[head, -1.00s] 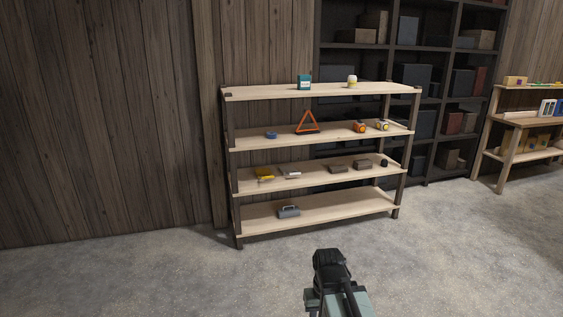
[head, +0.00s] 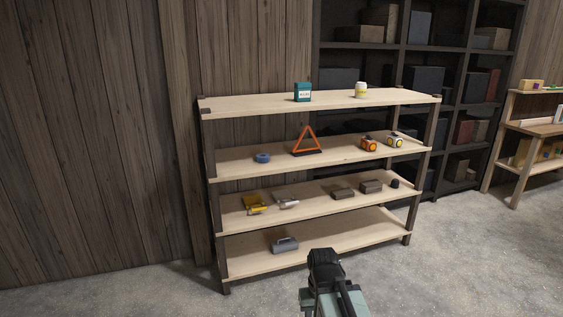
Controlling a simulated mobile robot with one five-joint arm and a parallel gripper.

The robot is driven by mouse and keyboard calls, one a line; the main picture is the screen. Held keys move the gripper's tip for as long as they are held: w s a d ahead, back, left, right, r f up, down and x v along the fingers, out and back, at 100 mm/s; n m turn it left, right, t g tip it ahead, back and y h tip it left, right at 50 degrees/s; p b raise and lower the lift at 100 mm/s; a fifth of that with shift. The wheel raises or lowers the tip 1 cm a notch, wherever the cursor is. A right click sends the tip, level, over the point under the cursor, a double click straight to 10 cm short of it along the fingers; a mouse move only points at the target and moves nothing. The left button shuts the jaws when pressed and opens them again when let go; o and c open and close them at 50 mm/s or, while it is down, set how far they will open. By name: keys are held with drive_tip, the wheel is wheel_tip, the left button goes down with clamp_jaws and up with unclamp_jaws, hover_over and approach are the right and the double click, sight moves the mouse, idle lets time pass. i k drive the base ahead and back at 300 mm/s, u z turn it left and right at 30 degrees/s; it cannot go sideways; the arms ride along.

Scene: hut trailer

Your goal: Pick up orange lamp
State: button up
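An orange lamp (head: 369,144) with a round light face stands on the second shelf from the top, right of the middle. A similar lamp with a white and yellow body (head: 394,140) stands just to its right. My gripper (head: 325,262) shows at the bottom centre, in front of and below the shelf unit, well apart from the lamps. It is dark and seen from behind, so its fingers cannot be made out.
The wooden shelf unit (head: 270,166) has dark posts. An orange warning triangle (head: 306,141) and a blue roll (head: 262,157) share the lamp's shelf. Trowels and blocks lie below. Open concrete floor (head: 440,260) is at right.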

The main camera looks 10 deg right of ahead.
sight(367, 144)
drive_tip(key=z, duration=0.9)
drive_tip(key=i, duration=2.75)
drive_tip(key=u, duration=1.55)
